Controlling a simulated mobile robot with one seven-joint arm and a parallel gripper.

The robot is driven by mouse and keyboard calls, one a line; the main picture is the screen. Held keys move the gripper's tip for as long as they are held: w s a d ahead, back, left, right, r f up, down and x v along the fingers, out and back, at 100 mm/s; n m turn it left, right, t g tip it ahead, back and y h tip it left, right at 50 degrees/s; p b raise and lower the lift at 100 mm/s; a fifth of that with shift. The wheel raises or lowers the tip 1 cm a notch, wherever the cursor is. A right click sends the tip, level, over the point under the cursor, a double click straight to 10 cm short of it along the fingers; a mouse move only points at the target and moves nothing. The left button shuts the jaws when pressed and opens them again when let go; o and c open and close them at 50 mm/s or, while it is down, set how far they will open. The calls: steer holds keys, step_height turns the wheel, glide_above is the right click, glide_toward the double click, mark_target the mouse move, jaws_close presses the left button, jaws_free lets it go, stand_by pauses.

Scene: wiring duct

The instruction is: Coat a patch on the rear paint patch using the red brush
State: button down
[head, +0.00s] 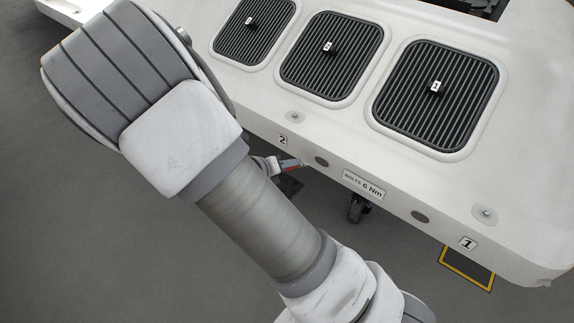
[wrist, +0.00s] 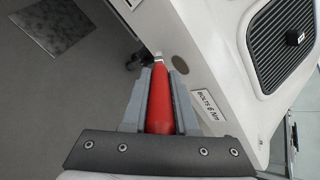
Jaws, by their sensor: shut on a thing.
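The red brush (wrist: 163,105) is held lengthwise between the two grey jaws of my gripper (wrist: 160,80), shut on it. Its pale tip points away from the gripper. In the head view my gripper (head: 275,164) is partly hidden behind my arm, and a little of the red brush (head: 291,166) shows. A round grey-brown patch (head: 321,161) lies on the front face of the white body, just right of the brush tip. It also shows in the wrist view (wrist: 181,63), right of the tip. Contact cannot be told. A second round patch (head: 420,217) is farther right. Neither is visibly marked as rear.
The white body (head: 330,119) carries several dark ribbed panels (head: 437,92) on top. A "BOLTS 6 Nm" label (head: 363,185) sits between the patches. A dark caster (head: 358,208) is below. The grey floor (head: 120,250) at left is open.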

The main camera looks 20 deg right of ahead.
steer(key=shift+w+d, duration=0.35)
steer(key=shift+d, duration=0.1)
steer(key=shift+s, duration=0.1)
steer(key=shift+s+d+r+b, duration=0.75)
steer(key=shift+s+d, duration=1.6)
steer(key=shift+s, duration=0.75)
steer(key=shift+w+a+f+p, duration=0.1)
steer(key=shift+w+a+p, duration=0.7)
steer(key=shift+w, duration=0.25)
steer(key=shift+w+a+p, duration=0.75)
steer(key=shift+w, duration=0.35)
steer(key=shift+w+a+f+p, duration=0.1)
steer(key=shift+w+a+p, duration=0.7)
steer(key=shift+w, duration=0.25)
steer(key=shift+r+p, duration=0.55)
steer(key=shift+r, duration=0.1)
steer(key=s+d+b, duration=0.3)
steer(key=s+d, duration=0.1)
steer(key=s, duration=0.2)
steer(key=shift+s+d, duration=0.25)
steer(key=shift+d, duration=0.15)
